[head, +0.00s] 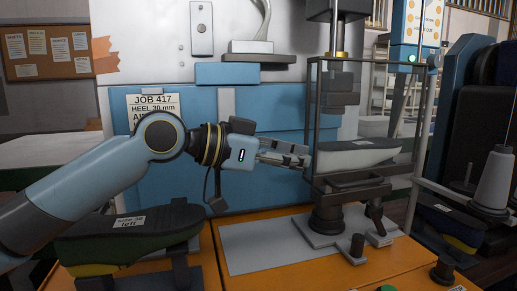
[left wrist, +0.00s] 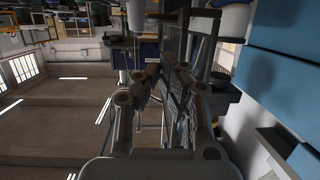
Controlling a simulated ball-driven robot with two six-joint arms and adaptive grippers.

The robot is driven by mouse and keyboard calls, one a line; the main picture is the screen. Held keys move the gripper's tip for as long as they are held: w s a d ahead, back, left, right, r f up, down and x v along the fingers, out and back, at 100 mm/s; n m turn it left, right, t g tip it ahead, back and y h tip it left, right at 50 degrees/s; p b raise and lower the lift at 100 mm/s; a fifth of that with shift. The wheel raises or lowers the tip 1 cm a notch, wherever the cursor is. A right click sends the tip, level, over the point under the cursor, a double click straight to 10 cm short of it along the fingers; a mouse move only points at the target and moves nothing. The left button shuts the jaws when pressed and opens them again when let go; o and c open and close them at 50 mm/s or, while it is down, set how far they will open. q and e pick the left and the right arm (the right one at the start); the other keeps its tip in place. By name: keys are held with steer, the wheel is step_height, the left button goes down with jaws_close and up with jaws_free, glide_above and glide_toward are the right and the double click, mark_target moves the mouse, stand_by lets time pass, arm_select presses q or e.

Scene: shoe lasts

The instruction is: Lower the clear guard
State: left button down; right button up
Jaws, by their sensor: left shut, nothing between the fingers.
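The clear guard (head: 315,112) is a see-through panel in a thin dark frame, standing upright around the press in the head view. A pale shoe last with a dark top (head: 352,157) shows behind it, below the dark press ram (head: 340,88). My left gripper (head: 306,160) is shut and empty, its fingertips at the lower left edge of the guard frame. I cannot tell whether they touch it. In the left wrist view the closed fingers (left wrist: 180,78) point toward the dark frame and panel (left wrist: 204,38). My right gripper is out of view.
A dark shoe last labelled "left" (head: 130,225) rests on a stand at the front left. A grey cone (head: 495,180) stands at the right. The orange bench (head: 265,272) has dark knobs at its front. The blue machine body (head: 245,115) is behind my arm.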

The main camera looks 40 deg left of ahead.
arm_select(q)
steer(key=s+a+f+m+g+p, duration=0.1)
steer(key=s+a+m+p, duration=0.15)
steer(key=s, duration=0.35)
steer(key=w+d+r+b, duration=0.1)
steer(key=w+d+r, duration=0.3)
steer(key=d+r, duration=0.1)
steer(key=w+d+f, duration=0.4)
steer(key=w+f, duration=0.2)
steer(key=w, duration=0.1)
steer(key=shift+w+d+f+t+p, duration=0.15)
steer(key=shift+w+t+p, duration=0.15)
steer(key=shift+t, duration=0.1)
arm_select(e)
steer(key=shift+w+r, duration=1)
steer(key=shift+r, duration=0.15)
